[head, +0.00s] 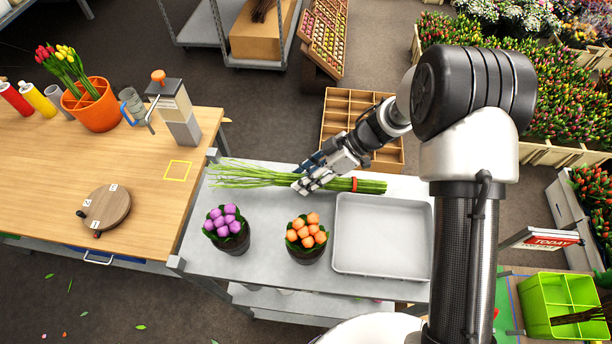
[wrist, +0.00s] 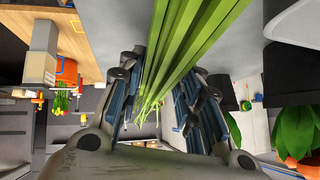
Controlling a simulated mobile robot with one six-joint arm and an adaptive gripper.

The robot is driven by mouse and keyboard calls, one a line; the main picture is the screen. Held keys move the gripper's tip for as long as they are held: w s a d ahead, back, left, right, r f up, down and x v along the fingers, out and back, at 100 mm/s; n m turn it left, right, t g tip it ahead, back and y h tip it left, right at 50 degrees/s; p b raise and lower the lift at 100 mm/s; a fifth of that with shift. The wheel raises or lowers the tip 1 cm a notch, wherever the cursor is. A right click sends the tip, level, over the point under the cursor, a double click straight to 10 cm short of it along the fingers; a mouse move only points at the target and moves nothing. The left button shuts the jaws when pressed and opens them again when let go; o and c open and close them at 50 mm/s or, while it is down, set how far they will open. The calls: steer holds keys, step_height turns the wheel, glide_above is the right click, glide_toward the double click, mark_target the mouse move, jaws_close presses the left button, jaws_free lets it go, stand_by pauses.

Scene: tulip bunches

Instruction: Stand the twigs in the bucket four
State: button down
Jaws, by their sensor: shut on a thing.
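My gripper (head: 306,180) is shut on a bundle of long green stems (head: 250,176) with a red band near its right end. The bundle lies lengthwise over the back of the grey metal bench; I cannot tell if it touches the top. In the wrist view the green stems (wrist: 185,45) run between the two fingers of my gripper (wrist: 160,88). Dark brown twigs (head: 582,316) lie over a bright green divided crate (head: 540,300) at the lower right. Another dark brown bundle (head: 263,10) is at the top. No bucket with a readable number four shows.
The grey bench (head: 275,262) holds a purple bunch (head: 228,222), an orange bunch (head: 306,232) and an empty grey tray (head: 385,240). The wooden table (head: 45,165) holds an orange bucket (head: 96,108) of tulips, a numbered turntable (head: 105,208) and a yellow square (head: 177,171).

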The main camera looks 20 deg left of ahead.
steer(key=shift+s, duration=0.1)
steer(key=c, duration=1.2)
jaws_free()
steer(key=shift+f, duration=0.1)
steer(key=shift+o, duration=0.2)
steer(key=shift+d+r, duration=0.1)
steer(key=shift+r, duration=0.2)
steer(key=v, duration=1.2)
steer(key=shift+b, duration=0.3)
